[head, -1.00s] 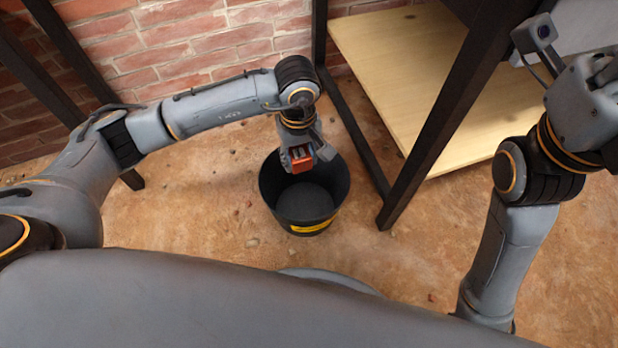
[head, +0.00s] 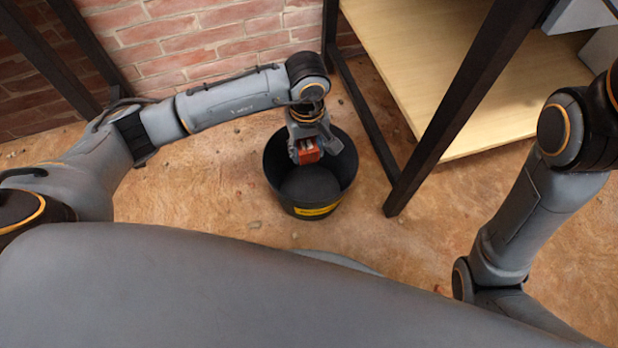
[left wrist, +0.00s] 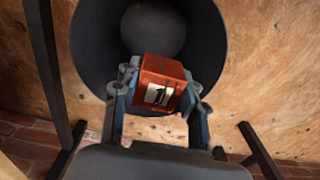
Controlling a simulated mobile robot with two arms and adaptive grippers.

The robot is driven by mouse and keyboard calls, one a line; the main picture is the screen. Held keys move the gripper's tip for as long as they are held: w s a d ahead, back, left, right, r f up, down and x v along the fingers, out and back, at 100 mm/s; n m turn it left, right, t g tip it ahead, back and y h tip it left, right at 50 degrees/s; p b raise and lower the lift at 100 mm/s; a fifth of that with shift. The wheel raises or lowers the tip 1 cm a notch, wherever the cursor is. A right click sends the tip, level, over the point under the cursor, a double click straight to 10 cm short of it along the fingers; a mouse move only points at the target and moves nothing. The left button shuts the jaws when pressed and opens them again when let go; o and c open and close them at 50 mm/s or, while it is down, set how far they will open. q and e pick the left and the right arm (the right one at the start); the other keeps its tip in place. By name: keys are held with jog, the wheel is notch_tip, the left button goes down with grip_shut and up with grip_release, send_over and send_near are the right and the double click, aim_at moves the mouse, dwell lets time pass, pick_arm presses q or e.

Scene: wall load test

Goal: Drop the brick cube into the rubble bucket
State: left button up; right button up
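The orange-red brick cube (head: 308,152) is between the fingers of my left gripper (head: 311,150), which is shut on it. The black rubble bucket (head: 288,197) stands on the ground with a yellow label on its front. The gripper and cube are over the bucket's opening, towards its back side. In the left wrist view the cube (left wrist: 162,84), with a pale picture label on one face, sits between the two fingertips (left wrist: 158,92). The bucket's dark inner wall (left wrist: 95,45) lies beyond it. My right gripper is out of frame; only its arm shows.
A dark-framed shelf with a pale wooden board (head: 440,75) stands right of the bucket, its dark post (head: 440,120) close by. A brick wall (head: 200,35) is behind. Sandy ground (head: 220,190) with small stones is open left of the bucket.

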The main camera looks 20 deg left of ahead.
pick_arm(q)
jog(key=o, duration=0.5)
jog(key=shift+c, duration=0.2)
notch_tip(320, 180, up, 12)
dwell(0.5)
